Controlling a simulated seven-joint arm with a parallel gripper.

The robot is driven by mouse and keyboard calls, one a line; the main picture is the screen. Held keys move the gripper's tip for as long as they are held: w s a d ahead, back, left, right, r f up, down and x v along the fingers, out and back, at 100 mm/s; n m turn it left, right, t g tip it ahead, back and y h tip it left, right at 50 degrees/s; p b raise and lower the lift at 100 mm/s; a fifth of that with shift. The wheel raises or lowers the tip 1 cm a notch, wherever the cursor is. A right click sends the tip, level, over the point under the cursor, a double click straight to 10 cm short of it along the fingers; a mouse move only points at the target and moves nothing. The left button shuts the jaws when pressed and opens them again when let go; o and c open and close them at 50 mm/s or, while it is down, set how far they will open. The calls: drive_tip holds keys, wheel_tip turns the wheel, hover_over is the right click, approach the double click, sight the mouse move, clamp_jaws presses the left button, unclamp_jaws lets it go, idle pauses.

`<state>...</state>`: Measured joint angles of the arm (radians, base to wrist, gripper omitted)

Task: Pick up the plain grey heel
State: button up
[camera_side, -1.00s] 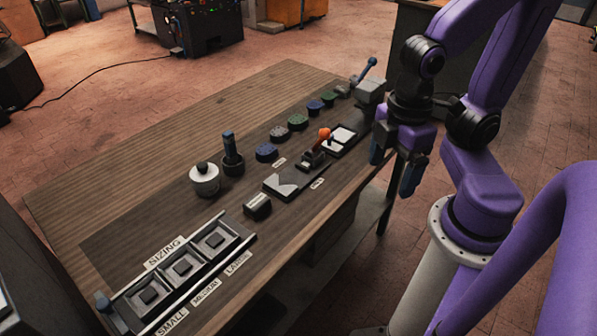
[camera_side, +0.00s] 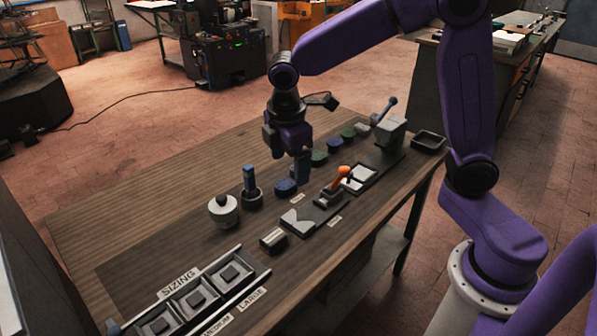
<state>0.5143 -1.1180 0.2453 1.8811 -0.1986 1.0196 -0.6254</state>
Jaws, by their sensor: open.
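Several low round heels stand in a row on the dark work mat, some blue and some green. A small plain grey piece (camera_side: 362,129) at the far end of the row looks like the grey heel, but it is too small to be sure. My gripper (camera_side: 291,163) is open and points down above the near part of the row, close to a blue heel (camera_side: 286,187). It hides part of the row behind it. It is well to the left of the grey piece and apart from it.
A press with an orange-knobbed lever (camera_side: 342,172) stands right of the row. A grey block with a blue lever (camera_side: 391,130) and a dark tray (camera_side: 428,142) are at the far end. A white pot (camera_side: 223,210) and the sizing tray (camera_side: 240,287) are nearer. The table's left side is clear.

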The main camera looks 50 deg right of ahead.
drive_tip(key=w+d+f+n+h, duration=0.1)
drive_tip(key=w+d, duration=0.2)
drive_tip(key=w, duration=0.3)
drive_tip(key=w+d+f, duration=0.2)
drive_tip(key=w, duration=0.5)
drive_tip(key=n+g+h, duration=0.1)
drive_tip(key=n+h, duration=0.1)
hover_over(292, 170)
wheel_tip(292, 170, down, 16)
drive_tip(key=shift+f, duration=0.1)
drive_tip(key=shift+x, duration=2.7)
drive_tip(key=shift+s, duration=0.2)
